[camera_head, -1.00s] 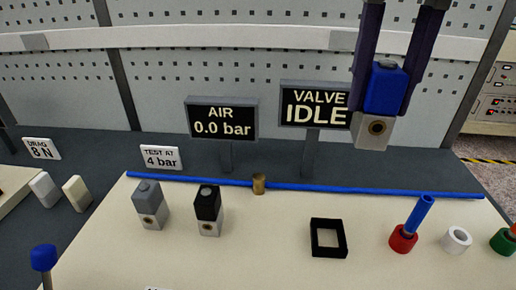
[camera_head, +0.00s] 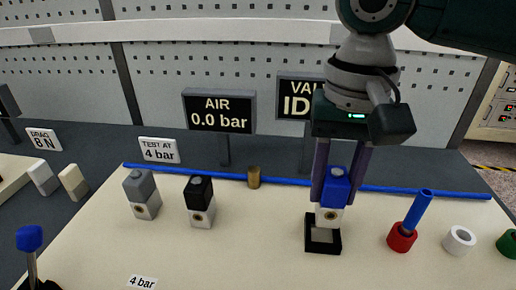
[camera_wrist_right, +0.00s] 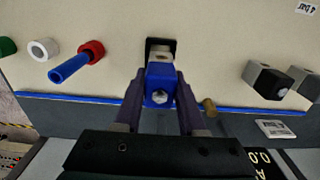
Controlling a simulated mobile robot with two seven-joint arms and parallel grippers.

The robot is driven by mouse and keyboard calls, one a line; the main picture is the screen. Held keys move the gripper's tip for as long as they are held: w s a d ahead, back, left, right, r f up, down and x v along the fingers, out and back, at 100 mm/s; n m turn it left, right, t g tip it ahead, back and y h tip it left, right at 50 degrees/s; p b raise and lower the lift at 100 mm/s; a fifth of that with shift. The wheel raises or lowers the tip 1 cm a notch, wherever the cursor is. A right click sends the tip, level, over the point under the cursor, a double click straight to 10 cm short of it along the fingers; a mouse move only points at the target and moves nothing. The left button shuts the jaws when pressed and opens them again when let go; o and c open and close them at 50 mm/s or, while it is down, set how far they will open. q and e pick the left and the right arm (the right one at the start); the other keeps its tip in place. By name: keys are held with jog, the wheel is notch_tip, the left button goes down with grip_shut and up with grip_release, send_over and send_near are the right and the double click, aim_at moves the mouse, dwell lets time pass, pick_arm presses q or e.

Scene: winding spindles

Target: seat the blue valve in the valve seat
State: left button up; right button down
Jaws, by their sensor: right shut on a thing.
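The blue valve (camera_head: 336,188) has a blue upper block and a pale lower block with a round port. My right gripper (camera_head: 336,196) is shut on its blue part, a finger on each side, and holds it upright. The valve seat (camera_head: 323,248) is a black square frame on the cream bench top. In the head view the valve's lower end overlaps the back of the frame; whether they touch, I cannot tell. In the right wrist view the valve (camera_wrist_right: 159,88) partly hides the seat (camera_wrist_right: 151,43), whose inside still shows. My left gripper is not in view.
A grey-topped valve (camera_head: 141,188) and a black-topped valve (camera_head: 200,196) stand to the left. A brass piece (camera_head: 254,177) is by the blue rail (camera_head: 420,191). A red ring (camera_head: 402,238) with a blue rod and a white ring (camera_head: 459,240) stand right of the seat.

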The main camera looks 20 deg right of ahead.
aim_at(329, 206)
notch_tip(329, 206, down, 4)
jog(key=shift+r+b, duration=0.1)
jog(key=shift+b, duration=0.3)
jog(key=shift+f, duration=0.35)
jog(key=shift+c, duration=2.4)
grip_release()
jog(key=shift+f, duration=0.1)
jog(key=shift+r, duration=0.4)
notch_tip(329, 206, up, 12)
jog(key=shift+f+p, duration=0.25)
jog(key=shift+p, duration=0.8)
